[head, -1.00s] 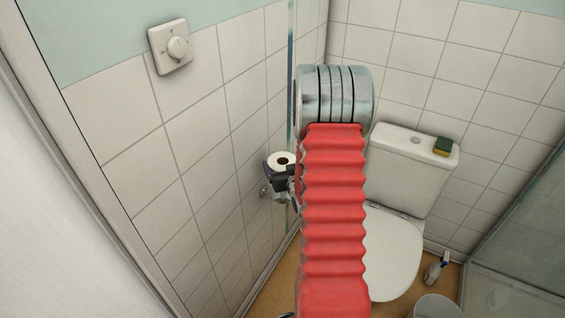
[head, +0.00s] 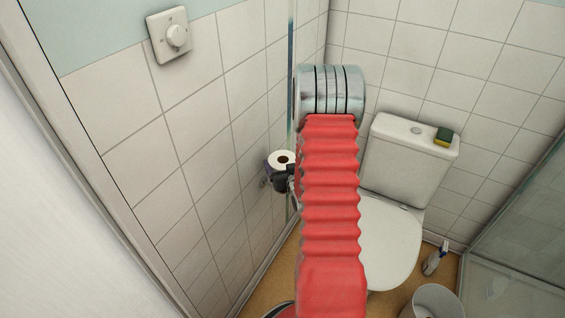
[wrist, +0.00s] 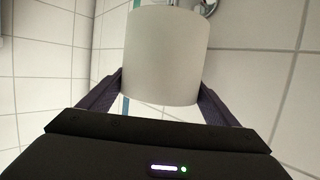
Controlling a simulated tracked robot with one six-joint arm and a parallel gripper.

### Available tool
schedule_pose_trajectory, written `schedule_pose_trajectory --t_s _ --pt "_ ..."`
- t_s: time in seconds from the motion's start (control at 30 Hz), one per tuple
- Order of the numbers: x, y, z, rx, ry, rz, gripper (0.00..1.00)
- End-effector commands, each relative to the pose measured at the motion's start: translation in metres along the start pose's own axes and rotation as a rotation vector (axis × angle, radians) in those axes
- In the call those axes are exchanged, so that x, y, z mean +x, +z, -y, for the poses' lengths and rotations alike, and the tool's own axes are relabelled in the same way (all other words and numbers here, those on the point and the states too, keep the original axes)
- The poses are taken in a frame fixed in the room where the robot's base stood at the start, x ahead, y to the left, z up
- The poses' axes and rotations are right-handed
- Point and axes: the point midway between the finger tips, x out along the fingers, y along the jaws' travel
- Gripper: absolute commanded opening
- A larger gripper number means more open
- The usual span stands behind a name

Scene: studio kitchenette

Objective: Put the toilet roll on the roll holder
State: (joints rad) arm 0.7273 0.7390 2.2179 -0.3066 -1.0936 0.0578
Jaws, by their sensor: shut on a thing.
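The white toilet roll (head: 281,159) is upright beside the left tiled wall, its brown core hole facing up in the head view. My gripper (head: 281,175) is shut on it; the wrist view shows a dark finger on each side of the roll (wrist: 166,55). The chrome roll holder (head: 264,183) shows only as a small piece at the wall, just left of and below the gripper. In the wrist view a bit of chrome, likely the holder (wrist: 190,4), shows behind the roll's top edge. The roll and gripper hide most of it, so I cannot tell whether they touch.
The toilet (head: 392,240) stands right of my arm, with a sponge (head: 444,136) on its cistern. A glass shower screen (head: 520,230) is at far right. A switch (head: 169,35) is high on the left wall.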

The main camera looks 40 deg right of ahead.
Motion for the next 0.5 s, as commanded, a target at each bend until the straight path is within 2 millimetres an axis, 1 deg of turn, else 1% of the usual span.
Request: schedule_pose_trajectory --t_s 0.2,0.23,0.43,0.5 --pt "0.0001 -0.0003 -0.0002 0.000 0.000 -0.001 0.59" --pt "0.0001 -0.0003 -0.0002 0.000 0.000 -0.001 0.85" --pt "0.0001 -0.0002 -0.0003 0.000 0.000 -0.001 0.99" --pt "0.0000 -0.0002 -0.0003 0.000 0.000 0.000 1.00"
